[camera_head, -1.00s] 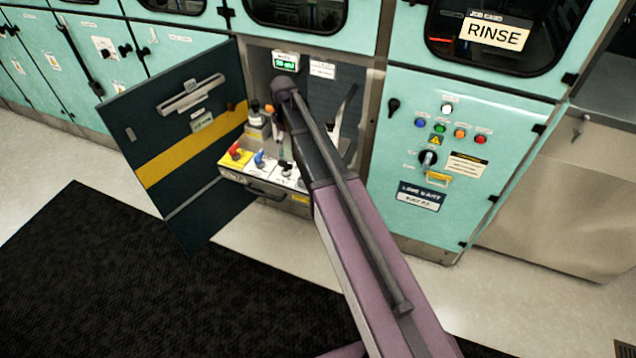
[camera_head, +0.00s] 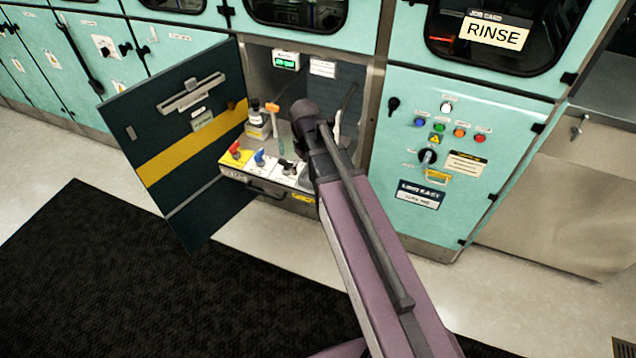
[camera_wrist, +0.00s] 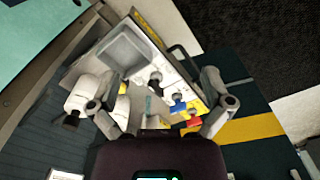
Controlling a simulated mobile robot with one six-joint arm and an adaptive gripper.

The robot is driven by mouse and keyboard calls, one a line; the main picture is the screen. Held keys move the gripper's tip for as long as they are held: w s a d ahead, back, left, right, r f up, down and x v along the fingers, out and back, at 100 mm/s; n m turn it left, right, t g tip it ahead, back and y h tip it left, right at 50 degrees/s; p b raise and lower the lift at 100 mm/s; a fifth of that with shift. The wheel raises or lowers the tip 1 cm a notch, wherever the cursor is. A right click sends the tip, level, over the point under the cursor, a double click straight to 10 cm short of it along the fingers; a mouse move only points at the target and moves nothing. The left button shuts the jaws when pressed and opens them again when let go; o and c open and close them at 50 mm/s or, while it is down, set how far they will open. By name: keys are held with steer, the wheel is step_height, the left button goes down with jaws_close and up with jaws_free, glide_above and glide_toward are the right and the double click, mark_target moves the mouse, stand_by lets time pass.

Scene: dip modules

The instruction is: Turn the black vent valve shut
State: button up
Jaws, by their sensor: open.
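The black vent valve (camera_head: 285,167) is a small black handle on the white part of the panel in the open lower cabinet, right of the blue valve (camera_head: 260,159) and red valve (camera_head: 235,150). In the wrist view the black valve (camera_wrist: 155,79) shows between the spread fingers of my gripper (camera_wrist: 162,80), with the blue valve (camera_wrist: 178,103) and red valve (camera_wrist: 193,120) nearer the right finger. My gripper is open and holds nothing. I cannot tell how far its fingertips are from the valve. In the head view my arm hides the gripper.
The dark cabinet door (camera_head: 180,130) stands open on the left. A bottle (camera_head: 255,115) and an orange-topped tool (camera_head: 273,115) stand behind the valves. White containers (camera_wrist: 85,93) sit by the left finger. A control panel (camera_head: 450,145) is right of the cabinet opening.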

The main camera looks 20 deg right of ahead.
steer(key=s+d+m, duration=0.1)
steer(key=s+m, duration=0.1)
steer(key=s, duration=0.5)
steer(key=shift+s+r+m, duration=0.25)
steer(key=shift+s+m, duration=0.05)
steer(key=shift+m, duration=0.1)
steer(key=shift+s+d+m, duration=0.2)
steer(key=shift+s+m, duration=0.2)
steer(key=shift+s, duration=0.6)
stand_by(0.6)
